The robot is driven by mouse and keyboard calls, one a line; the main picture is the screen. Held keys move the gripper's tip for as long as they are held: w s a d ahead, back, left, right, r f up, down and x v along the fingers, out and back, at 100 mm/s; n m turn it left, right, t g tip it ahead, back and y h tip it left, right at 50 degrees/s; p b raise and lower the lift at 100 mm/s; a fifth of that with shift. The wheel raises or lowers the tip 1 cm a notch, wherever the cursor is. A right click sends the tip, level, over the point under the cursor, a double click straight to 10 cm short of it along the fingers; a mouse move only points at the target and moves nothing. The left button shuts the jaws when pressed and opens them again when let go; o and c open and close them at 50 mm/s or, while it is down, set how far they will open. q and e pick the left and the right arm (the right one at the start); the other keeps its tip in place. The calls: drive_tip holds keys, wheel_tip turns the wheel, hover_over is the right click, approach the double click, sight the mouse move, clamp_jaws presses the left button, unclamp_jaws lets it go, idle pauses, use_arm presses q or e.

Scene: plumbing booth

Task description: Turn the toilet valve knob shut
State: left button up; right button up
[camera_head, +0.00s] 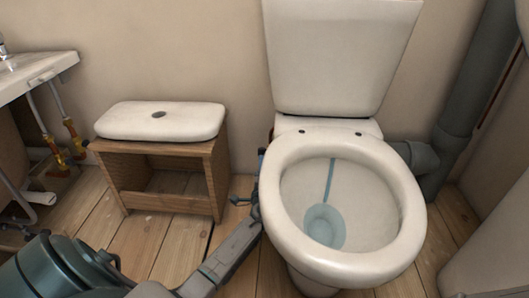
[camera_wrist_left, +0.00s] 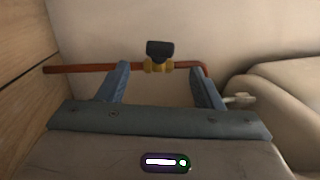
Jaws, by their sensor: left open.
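The toilet valve knob (camera_wrist_left: 160,48) is dark and blocky. It sits on a brass valve body (camera_wrist_left: 157,67) on a reddish copper pipe (camera_wrist_left: 85,69) that runs along the wall in the left wrist view. My left gripper (camera_wrist_left: 159,72) is open, and its two blue fingers stand to the left and right of the knob, apart from it in the picture. Whether the knob lies at fingertip depth I cannot tell. In the head view, my left gripper (camera_head: 249,184) is low beside the left side of the toilet (camera_head: 343,205). I cannot make out the knob there. My right gripper is not in view.
A wooden stool (camera_head: 160,167) with a white cushioned top (camera_head: 160,120) stands left of the gripper. A sink (camera_head: 36,72) with pipes is at the far left. A grey drain pipe (camera_head: 470,90) rises at the right. Bare plank floor (camera_head: 150,238) lies before the stool.

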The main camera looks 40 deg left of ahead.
sight(261, 153)
use_arm(q)
drive_tip(key=shift+b+x, duration=1.7)
drive_tip(key=shift+x, duration=2.75)
drive_tip(key=shift+s, duration=0.1)
drive_tip(key=c, duration=1)
